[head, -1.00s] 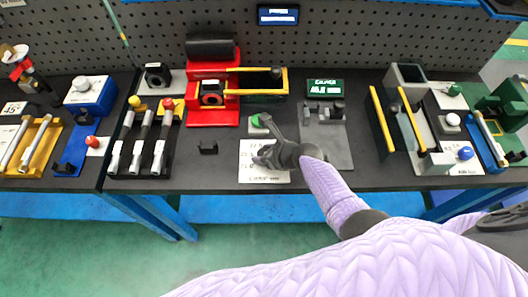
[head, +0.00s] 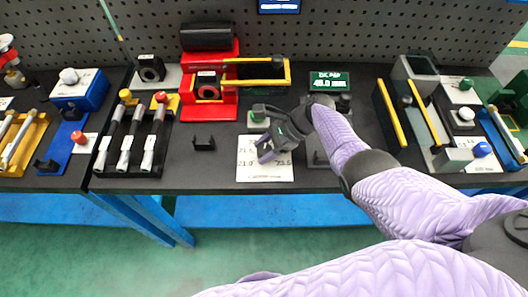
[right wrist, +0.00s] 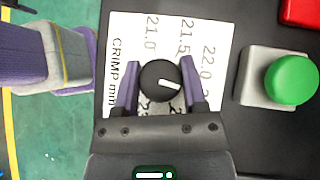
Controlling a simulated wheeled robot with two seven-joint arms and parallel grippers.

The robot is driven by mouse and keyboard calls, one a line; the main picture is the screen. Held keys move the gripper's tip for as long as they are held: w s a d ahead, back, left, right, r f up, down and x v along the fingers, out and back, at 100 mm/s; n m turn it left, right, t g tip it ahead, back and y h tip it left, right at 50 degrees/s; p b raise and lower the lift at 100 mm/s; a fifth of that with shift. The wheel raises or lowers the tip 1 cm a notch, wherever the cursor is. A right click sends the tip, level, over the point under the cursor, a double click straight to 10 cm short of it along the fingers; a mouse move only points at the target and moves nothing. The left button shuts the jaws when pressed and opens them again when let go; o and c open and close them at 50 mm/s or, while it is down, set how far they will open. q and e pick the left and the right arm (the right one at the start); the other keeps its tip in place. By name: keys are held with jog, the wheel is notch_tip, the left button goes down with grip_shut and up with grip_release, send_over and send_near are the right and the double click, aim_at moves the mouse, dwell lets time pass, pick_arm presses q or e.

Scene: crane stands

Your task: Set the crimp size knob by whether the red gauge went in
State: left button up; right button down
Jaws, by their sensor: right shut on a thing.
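The crimp size knob (right wrist: 160,82) is round and black with a white pointer line, on a white plate (right wrist: 125,75) printed with CRIMP mm and sizes 21.0, 21.5 and 22.0; other marks are partly hidden. In the right wrist view the pointer is directed right and slightly down. My right gripper (right wrist: 160,85) is shut on the knob, one finger at each side. In the head view the right gripper (head: 272,144) covers the knob over the plate (head: 265,172). My left gripper is not in view.
A green button (right wrist: 291,78) on a grey block stands close beside the plate. A red fixture (head: 212,105) with a black handle is behind to the left. A green display (head: 331,82) stands behind to the right. A small black holder (head: 204,143) is left of the plate.

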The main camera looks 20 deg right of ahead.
jog(key=n+g+b, duration=0.2)
jog(key=n+b, duration=0.1)
jog(key=n+g+b, duration=0.1)
jog(key=b, duration=0.1)
jog(key=shift+f+n+g+h, duration=0.3)
jog(key=shift+n, duration=0.1)
jog(key=shift+r+n+g+b, duration=0.15)
jog(key=shift+n+g+b, duration=0.35)
jog(key=shift+n+b, duration=0.3)
jog(key=shift+h, duration=0.3)
jog(key=shift+c, duration=0.7)
grip_release()
jog(key=shift+r, duration=0.1)
